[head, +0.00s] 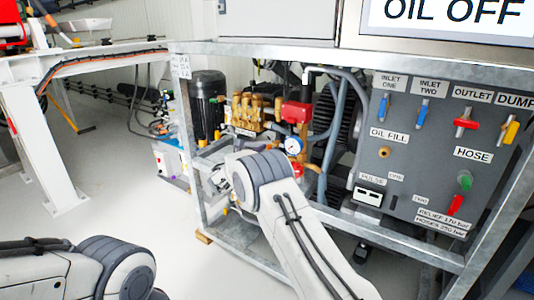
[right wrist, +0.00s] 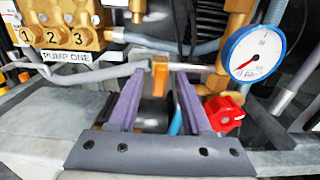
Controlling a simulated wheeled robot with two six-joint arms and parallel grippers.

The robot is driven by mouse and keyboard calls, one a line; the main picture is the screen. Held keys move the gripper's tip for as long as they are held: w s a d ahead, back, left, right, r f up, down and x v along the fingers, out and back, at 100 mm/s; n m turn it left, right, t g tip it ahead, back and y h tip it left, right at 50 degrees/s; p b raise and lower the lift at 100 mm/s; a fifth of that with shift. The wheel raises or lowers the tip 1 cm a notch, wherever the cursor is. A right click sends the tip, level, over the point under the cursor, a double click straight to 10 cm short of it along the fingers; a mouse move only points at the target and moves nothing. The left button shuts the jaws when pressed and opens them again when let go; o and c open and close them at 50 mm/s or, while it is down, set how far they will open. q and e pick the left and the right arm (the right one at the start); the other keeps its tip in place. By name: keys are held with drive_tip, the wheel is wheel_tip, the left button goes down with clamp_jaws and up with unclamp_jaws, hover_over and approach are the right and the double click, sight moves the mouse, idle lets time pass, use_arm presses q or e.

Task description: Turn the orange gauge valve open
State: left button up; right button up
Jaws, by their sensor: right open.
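In the right wrist view, the orange gauge valve handle (right wrist: 160,79) stands upright on a grey pipe. My right gripper (right wrist: 160,92) is open, with one purple finger on each side of the handle. I cannot tell whether either finger touches it. The white-faced, blue-rimmed gauge (right wrist: 252,57) is to the right of the handle; it also shows in the head view (head: 294,145). In the head view, my right gripper (head: 219,180) is partly hidden by its own wrist, and I cannot make out the valve handle. Only links of my left arm show there, at the lower left.
A red knob (right wrist: 223,113) sits just right of the right finger. The brass pump block (right wrist: 62,24) is at the upper left, above the PUMP ONE label. A metal frame (head: 330,58) surrounds the pumps, with a grey valve panel (head: 420,150) at right. Open floor lies left.

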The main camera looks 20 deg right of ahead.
drive_tip(key=shift+c, duration=0.3)
clamp_jaws()
